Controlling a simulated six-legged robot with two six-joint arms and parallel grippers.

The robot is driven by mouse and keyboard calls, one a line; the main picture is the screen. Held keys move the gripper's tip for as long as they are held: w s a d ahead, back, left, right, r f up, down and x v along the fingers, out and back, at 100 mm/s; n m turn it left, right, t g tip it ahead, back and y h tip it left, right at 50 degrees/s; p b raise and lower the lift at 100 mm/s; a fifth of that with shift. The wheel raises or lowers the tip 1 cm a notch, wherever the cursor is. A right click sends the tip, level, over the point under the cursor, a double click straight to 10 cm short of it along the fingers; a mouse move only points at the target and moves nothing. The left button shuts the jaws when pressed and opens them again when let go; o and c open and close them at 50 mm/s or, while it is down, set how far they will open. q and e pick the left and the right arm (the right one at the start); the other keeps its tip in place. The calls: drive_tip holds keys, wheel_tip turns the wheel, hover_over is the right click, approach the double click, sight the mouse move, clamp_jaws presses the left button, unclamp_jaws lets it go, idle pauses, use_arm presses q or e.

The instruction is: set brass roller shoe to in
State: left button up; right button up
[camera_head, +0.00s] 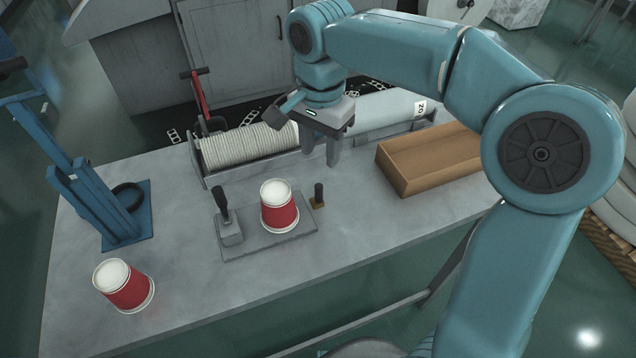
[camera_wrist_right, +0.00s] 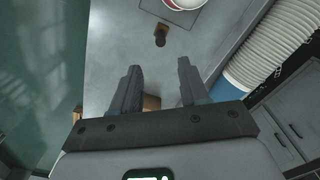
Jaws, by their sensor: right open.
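The brass roller shoe (camera_head: 318,197) is a small brass block with a dark upright knob, at the right end of a grey fixture plate (camera_head: 240,249). A red cup with a white top (camera_head: 279,208) stands upside down on the plate, with a small gap to the shoe. In the right wrist view the shoe (camera_wrist_right: 160,36) shows ahead of the fingers, below the plate's edge. My right gripper (camera_head: 321,158) is open and empty, above the table behind the shoe and apart from it. Its fingers (camera_wrist_right: 158,68) have nothing between their tips. My left gripper is not in view.
A grey block with a black lever (camera_head: 226,221) stands left of the cup. A second red cup (camera_head: 126,286) is at front left, near a blue stand (camera_head: 97,203). A ribbed white roll (camera_head: 250,146) lies behind. A brown open box (camera_head: 432,160) is at right.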

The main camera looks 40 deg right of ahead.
sight(320, 183)
wheel_tip(320, 183, down, 10)
drive_tip(key=shift+f, duration=0.15)
drive_tip(key=shift+a+f, duration=0.15)
drive_tip(key=shift+f, duration=0.2)
